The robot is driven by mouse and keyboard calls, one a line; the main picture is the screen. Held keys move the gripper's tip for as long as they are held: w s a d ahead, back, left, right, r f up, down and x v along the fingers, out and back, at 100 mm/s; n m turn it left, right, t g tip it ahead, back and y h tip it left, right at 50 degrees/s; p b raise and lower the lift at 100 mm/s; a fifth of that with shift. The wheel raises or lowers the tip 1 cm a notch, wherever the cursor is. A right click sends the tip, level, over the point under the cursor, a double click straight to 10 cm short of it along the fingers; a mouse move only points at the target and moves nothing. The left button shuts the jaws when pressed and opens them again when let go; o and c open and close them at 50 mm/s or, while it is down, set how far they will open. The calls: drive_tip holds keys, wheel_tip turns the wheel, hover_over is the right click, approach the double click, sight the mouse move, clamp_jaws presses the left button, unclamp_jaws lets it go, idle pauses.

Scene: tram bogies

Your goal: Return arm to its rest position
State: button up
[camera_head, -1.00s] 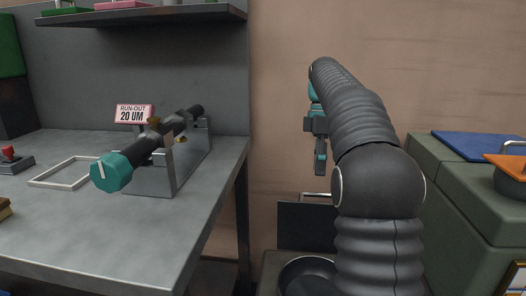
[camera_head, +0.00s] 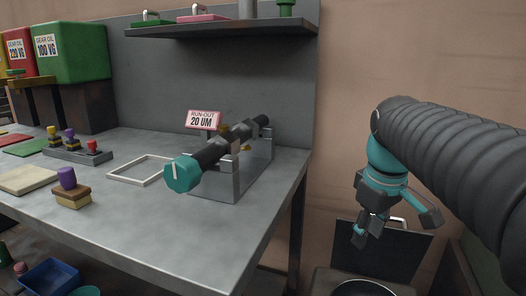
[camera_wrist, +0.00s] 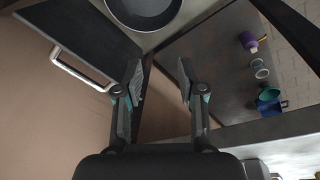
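My gripper (camera_head: 395,222) hangs at the right in the head view, to the right of the workbench and in front of the brown wall. In the wrist view my gripper (camera_wrist: 160,88) has its two fingers spread apart with nothing between them. The dark ribbed arm runs from the right edge of the head view to the teal wrist. The gripper is apart from the bench and from everything on it.
The workbench (camera_head: 250,222) carries a shaft with a teal end (camera_head: 182,173) on a grey stand, a white frame (camera_head: 141,170) and oil containers. A shelf (camera_head: 215,28) overhangs the bench.

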drive_tip(key=s+a+f+m+t, duration=0.3)
drive_tip(key=s+f+m, duration=0.3)
drive_tip(key=s+f, duration=0.5)
drive_tip(key=shift+s+a+f+t, duration=0.15)
drive_tip(key=shift+s+a+t, duration=0.15)
drive_tip(key=shift+s+a, duration=0.5)
drive_tip(key=shift+s+d, duration=0.15)
drive_tip(key=shift+s, duration=0.05)
